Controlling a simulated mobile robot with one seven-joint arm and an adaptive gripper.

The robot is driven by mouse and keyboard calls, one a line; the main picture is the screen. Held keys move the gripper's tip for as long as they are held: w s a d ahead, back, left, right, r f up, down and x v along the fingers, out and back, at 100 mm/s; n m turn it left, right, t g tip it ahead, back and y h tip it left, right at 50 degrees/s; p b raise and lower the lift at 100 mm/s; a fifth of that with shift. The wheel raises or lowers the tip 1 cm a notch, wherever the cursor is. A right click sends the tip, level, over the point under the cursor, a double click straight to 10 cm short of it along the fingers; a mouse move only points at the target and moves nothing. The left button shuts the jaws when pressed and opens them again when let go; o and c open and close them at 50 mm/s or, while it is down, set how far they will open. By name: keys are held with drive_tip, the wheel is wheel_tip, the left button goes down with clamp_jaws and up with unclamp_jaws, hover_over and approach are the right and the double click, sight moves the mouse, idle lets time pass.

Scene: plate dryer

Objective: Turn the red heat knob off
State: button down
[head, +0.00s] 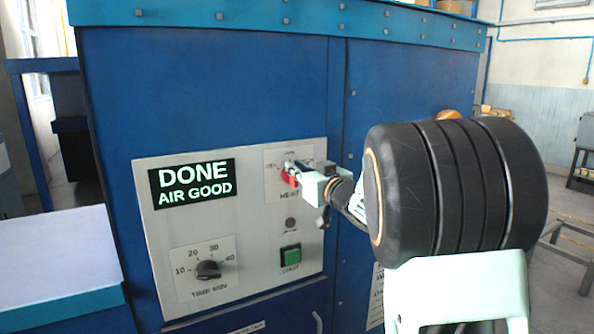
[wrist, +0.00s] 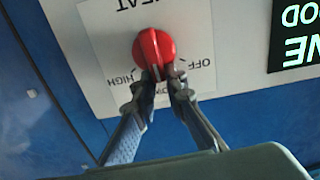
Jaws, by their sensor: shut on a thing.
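The red heat knob (wrist: 153,47) is on a pale plate marked HEAT, seen upside down in the wrist view. HIGH and OFF are printed on either side of it, and a label between them is partly covered by my fingers. My gripper (wrist: 163,84) is shut on the knob, its two fingertips on the knob's ridge. The ridge runs toward the label between HIGH and OFF; its exact angle is partly hidden. In the head view the red knob (head: 288,177) shows at the panel's upper right, mostly covered by my gripper (head: 297,170).
The control panel (head: 240,262) is on a blue machine (head: 220,90). Its display (head: 193,184) reads DONE, AIR GOOD. A black time knob (head: 208,269) is at lower left. A green button (head: 290,257) is below the heat knob. My arm fills the right side.

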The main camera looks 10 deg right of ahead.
drive_tip(key=n+b, duration=0.3)
drive_tip(key=n, duration=0.1)
drive_tip(key=a+f+n+b, duration=0.1)
drive_tip(key=n+b, duration=0.2)
drive_tip(key=b, duration=0.1)
drive_tip(key=a+n+b, duration=0.1)
drive_tip(key=n+b, duration=0.2)
drive_tip(key=n, duration=0.1)
drive_tip(key=shift+s+a+f+n+b, duration=0.1)
drive_tip(key=shift+s+f+n+b, duration=0.2)
drive_tip(key=shift+s+f+b, duration=0.1)
drive_tip(key=shift+r, duration=0.1)
drive_tip(key=c, duration=2)
unclamp_jaws()
drive_tip(key=shift+o, duration=0.2)
drive_tip(key=v, duration=0.7)
drive_tip(key=shift+s, duration=0.2)
